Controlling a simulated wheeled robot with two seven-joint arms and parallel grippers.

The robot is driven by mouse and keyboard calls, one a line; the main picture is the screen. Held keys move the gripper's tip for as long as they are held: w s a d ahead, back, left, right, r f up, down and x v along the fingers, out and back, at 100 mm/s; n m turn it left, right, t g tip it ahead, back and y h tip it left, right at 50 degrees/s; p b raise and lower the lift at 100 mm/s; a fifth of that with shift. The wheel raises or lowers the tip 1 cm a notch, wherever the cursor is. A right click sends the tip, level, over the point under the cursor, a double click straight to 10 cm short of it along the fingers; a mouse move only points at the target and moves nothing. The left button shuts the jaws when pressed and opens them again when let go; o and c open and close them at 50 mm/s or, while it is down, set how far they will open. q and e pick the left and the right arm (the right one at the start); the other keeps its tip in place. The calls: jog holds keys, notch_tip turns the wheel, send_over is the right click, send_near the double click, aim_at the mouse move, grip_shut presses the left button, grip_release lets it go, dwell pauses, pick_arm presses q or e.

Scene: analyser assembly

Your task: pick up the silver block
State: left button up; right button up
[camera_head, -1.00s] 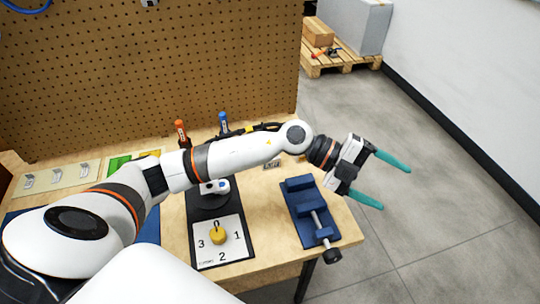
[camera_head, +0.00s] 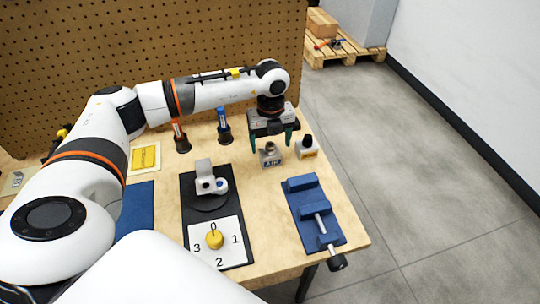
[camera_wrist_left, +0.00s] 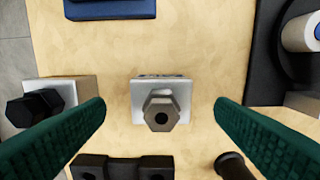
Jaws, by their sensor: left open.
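A silver block (camera_head: 272,160) with a hexagonal metal fitting on top and a label that seems to read AIR stands upright near the back of the table. In the left wrist view the silver block (camera_wrist_left: 148,87) lies in the middle, between the two green fingers and touching neither. My left gripper (camera_head: 271,143) is open and empty and points down above this block. Its fingertips also show in the left wrist view (camera_wrist_left: 160,106), one on each side. A similar silver block (camera_head: 306,152) with a black hexagonal top stands just to its right. My right gripper is in no view.
A blue vise (camera_head: 303,205) stands in front, near the table's right edge. A dark stand (camera_head: 209,190) with a numbered dial plate (camera_head: 228,251) is to its left. Orange and blue markers (camera_head: 222,119) stand in holders behind. Bare wood (camera_head: 260,200) separates stand and vise.

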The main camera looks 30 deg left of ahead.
aim_at(270, 153)
pick_arm(q)
notch_tip(270, 153, down, 5)
jog(key=shift+a+f+p, duration=0.15)
jog(key=shift+f+p, duration=0.05)
jog(key=shift+p, duration=0.1)
jog(key=shift+c, duration=1.2)
jog(key=c, duration=1)
jog(key=shift+r, duration=0.1)
